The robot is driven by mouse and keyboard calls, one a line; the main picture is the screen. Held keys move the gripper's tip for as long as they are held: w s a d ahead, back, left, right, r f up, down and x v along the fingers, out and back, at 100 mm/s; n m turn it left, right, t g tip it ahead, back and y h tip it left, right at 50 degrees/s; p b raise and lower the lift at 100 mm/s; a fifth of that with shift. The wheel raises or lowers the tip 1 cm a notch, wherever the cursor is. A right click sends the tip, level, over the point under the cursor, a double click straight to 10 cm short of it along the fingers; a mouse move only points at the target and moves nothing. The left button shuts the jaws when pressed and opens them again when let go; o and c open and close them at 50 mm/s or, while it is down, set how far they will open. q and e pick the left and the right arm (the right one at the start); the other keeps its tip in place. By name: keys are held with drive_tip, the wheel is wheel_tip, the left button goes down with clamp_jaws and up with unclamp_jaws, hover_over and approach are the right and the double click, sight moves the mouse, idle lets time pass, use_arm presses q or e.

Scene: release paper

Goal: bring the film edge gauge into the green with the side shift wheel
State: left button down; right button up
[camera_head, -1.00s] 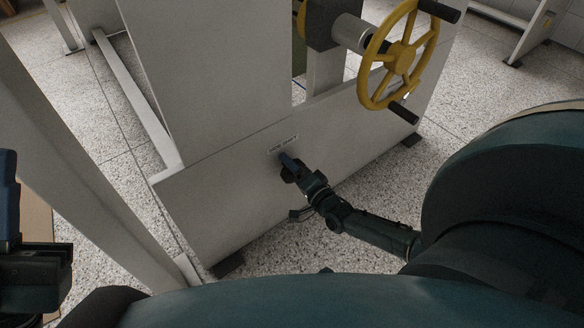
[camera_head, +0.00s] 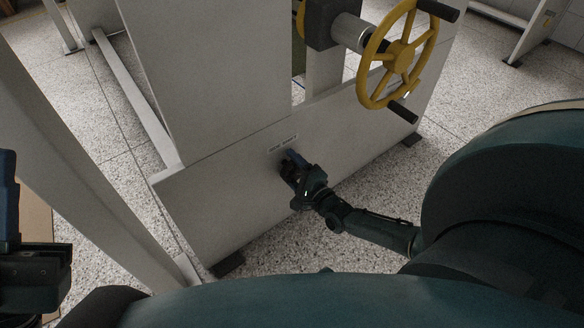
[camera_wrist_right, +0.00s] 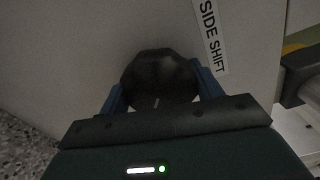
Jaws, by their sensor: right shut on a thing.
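The side shift wheel (camera_wrist_right: 158,78) is a small dark, lobed knob on the pale machine panel, beside a white "SIDE SHIFT" label (camera_wrist_right: 211,36). My right gripper (camera_head: 289,162) is at the panel just below the label (camera_head: 283,143). In the right wrist view its blue fingers (camera_wrist_right: 160,90) are on either side of the knob, shut on it. In the head view the gripper mostly hides the knob. My left gripper (camera_head: 10,205) shows only partly at the left edge, with one blue finger upright. The film edge gauge is not in view.
A large yellow handwheel (camera_head: 400,57) with dark handles is on the machine above and right of my right gripper. The pale panel (camera_head: 225,200) stands on dark feet. A slanted pale post (camera_head: 75,165) is at the left. Speckled floor (camera_head: 300,255) shows around the machine.

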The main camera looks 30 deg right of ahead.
idle(0.3)
drive_tip(key=o, duration=1)
drive_tip(key=shift+s, duration=0.35)
use_arm(q)
drive_tip(key=shift+w+d+f+n+g+y+p, duration=0.15)
drive_tip(key=shift+f+n+y+p, duration=0.95)
drive_tip(key=shift+f+n+y, duration=0.3)
drive_tip(key=shift+w+d+f+n+g+y+p, duration=0.1)
drive_tip(key=shift+w+f+n+g+y+p, duration=0.05)
drive_tip(key=shift+f+n+y+p, duration=1.2)
use_arm(e)
drive_tip(key=s+d, duration=0.1)
drive_tip(key=s, duration=1.1)
drive_tip(key=shift+s+b, duration=0.25)
drive_tip(key=shift+b, duration=0.05)
use_arm(q)
drive_tip(key=shift+r+n, duration=0.2)
drive_tip(key=shift+n, duration=0.05)
